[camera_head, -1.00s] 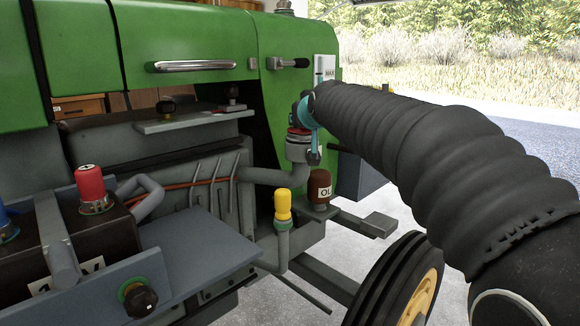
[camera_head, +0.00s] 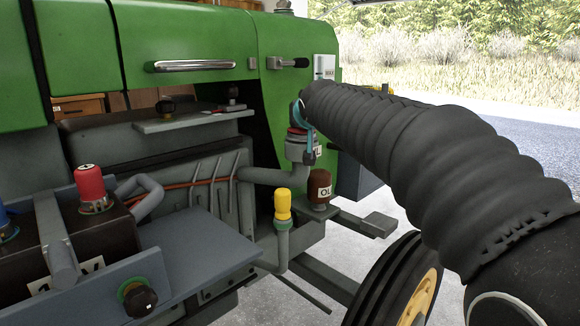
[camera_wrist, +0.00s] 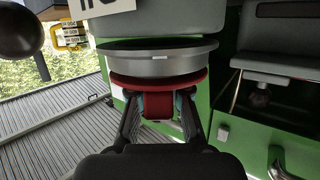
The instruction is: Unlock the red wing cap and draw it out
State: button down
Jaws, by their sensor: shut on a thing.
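The red wing cap (camera_wrist: 158,106) is in the middle of the wrist view, with its red round rim (camera_wrist: 160,84) against the grey metal neck (camera_wrist: 158,63). My gripper (camera_wrist: 159,107) has one finger on each side of the cap's wing and is shut on it. In the head view only a sliver of the red cap (camera_head: 296,131) shows on top of the grey filler neck (camera_head: 297,148). My gripper (camera_head: 305,115) is beside it there, mostly hidden by my black-sleeved arm. I cannot tell whether the cap is turned or lifted on the neck.
A brown bottle marked OL (camera_head: 319,188) and a yellow-capped pipe (camera_head: 283,205) stand below the neck. The battery with a red terminal cap (camera_head: 90,184) is at left. The green hood (camera_head: 200,40) rises behind, and a tyre (camera_head: 385,285) is at lower right.

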jog(key=shift+r, duration=0.9)
jog(key=shift+r, duration=0.4)
jog(key=c, duration=1.7)
grip_release()
jog(key=shift+c, duration=0.2)
grip_shut()
jog(key=shift+r, duration=0.1)
jog(key=shift+r, duration=2.35)
